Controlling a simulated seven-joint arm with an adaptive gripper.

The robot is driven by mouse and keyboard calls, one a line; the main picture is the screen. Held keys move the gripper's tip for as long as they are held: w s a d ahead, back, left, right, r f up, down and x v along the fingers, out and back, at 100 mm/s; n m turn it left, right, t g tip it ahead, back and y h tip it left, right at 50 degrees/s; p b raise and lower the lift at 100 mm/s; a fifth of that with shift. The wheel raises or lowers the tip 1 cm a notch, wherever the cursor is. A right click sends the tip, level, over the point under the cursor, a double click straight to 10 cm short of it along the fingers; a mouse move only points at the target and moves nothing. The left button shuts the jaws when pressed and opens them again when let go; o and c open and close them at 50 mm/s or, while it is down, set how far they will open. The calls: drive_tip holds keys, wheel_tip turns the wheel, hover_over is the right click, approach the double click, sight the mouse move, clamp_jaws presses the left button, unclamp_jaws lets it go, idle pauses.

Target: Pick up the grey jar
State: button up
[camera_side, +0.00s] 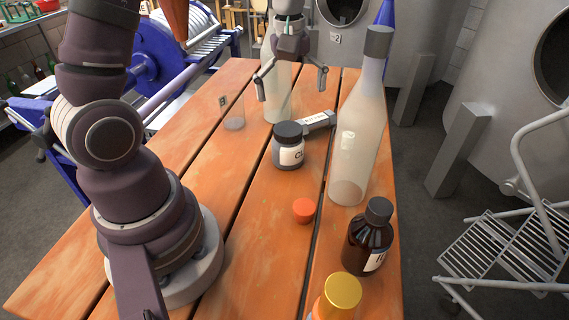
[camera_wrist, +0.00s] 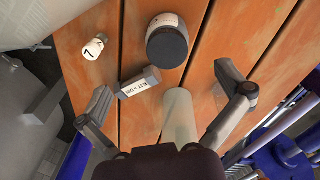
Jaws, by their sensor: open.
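The grey jar (camera_side: 287,159) stands upright on the table, with a dark lid and a white label. In the wrist view the jar (camera_wrist: 168,45) shows at the top, mostly its dark round lid. My gripper (camera_side: 290,84) is open, above and behind the jar in the side view. In the wrist view my gripper (camera_wrist: 164,85) has its fingers wide apart, with the jar beyond them. Nothing is seen held in it.
A grey labelled block (camera_side: 318,121) lies close behind the jar. A tall frosted bottle (camera_side: 353,140) stands to its right. A pale cylinder (camera_side: 277,100) is behind my gripper.

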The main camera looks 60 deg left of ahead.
sight(288, 147)
drive_tip(key=f, duration=0.1)
drive_tip(key=a+f+n, duration=0.1)
drive_tip(key=w+f+n, duration=0.1)
drive_tip(key=shift+a+g, duration=0.3)
drive_tip(key=shift+g, duration=0.1)
drive_tip(key=shift+n, duration=0.3)
drive_tip(key=f, duration=1)
drive_tip(key=shift+s+a+f, duration=0.15)
drive_tip(key=shift+s+f, duration=0.05)
drive_tip(key=shift+f, duration=0.15)
drive_tip(key=c, duration=1.1)
